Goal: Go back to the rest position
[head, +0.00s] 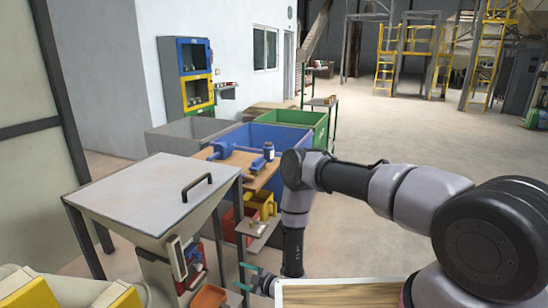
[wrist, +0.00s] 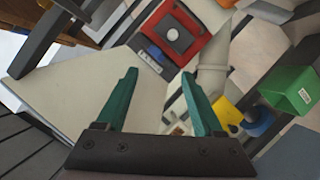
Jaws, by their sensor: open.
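My gripper (head: 252,280) hangs low at the end of my bent arm in the head view, to the right of the sack filler's hopper machine (head: 160,205). In the wrist view its two green fingers (wrist: 158,88) are spread apart with nothing between them. The rest position itself is not marked in either view.
An orange bin (head: 209,298) is low beside my gripper. A wood-topped surface (head: 340,294) is in front. Open floor lies to the right.

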